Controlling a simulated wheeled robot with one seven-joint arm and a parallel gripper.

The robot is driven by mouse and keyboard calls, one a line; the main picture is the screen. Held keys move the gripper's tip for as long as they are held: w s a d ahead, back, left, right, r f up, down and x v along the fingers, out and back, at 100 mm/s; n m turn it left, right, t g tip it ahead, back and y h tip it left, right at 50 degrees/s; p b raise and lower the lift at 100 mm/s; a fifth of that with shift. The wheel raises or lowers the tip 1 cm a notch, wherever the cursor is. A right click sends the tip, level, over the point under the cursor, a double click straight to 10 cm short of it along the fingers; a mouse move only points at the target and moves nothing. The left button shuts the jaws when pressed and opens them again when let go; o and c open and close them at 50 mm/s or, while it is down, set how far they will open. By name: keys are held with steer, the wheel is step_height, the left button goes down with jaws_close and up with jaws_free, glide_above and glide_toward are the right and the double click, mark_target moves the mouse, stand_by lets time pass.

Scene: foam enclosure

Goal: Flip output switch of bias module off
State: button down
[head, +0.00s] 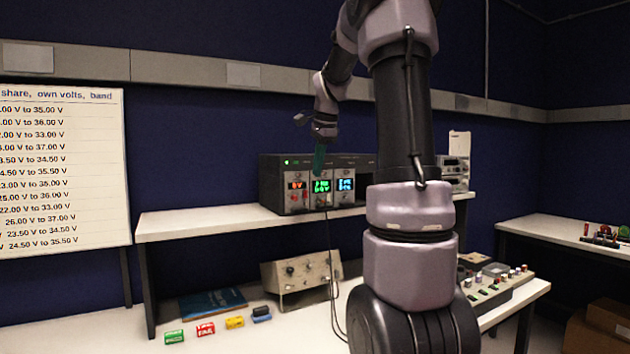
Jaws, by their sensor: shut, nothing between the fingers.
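A dark rack unit (270,180) stands on the raised shelf. Its front holds several lit modules: one with an orange display (296,186), one with a green display (322,186) and one with a blue display (345,184). Small knobs or switches sit under the displays. Labels are too small to read, so I cannot tell which is the bias module or how its output switch stands. My gripper (319,168) points down in front of the rack, over the upper part of the green-display module. Its teal fingers look shut and empty. I cannot tell whether they touch the panel.
The raised shelf (200,222) spans the bench. Below lie a beige knob box (300,278), a blue book (212,303) and several coloured blocks (235,322). A cable hangs from the rack. A control panel (495,290) is at right. A voltage chart (62,170) hangs left.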

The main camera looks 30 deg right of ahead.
mark_target(305, 195)
steer(key=shift+v, duration=2.15)
steer(key=s+f+m+t, duration=0.1)
steer(key=m, duration=0.5)
steer(key=s+f+m+t, duration=0.1)
steer(key=m, duration=0.5)
steer(key=s+f+m+t, duration=0.1)
steer(key=m, duration=0.5)
steer(key=shift+s+f+t, duration=0.25)
steer(key=shift+s+t, duration=0.15)
steer(key=shift+w+r+x, duration=0.3)
steer(key=shift+w+x, duration=0.05)
steer(key=shift+x, duration=1.8)
steer(key=shift+w+r+x, duration=0.3)
steer(key=shift+w+x, duration=0.1)
steer(key=shift+x, duration=1.7)
steer(key=shift+w+r+x, duration=0.25)
steer(key=shift+w+x, duration=0.1)
steer(key=shift+x, duration=1.8)
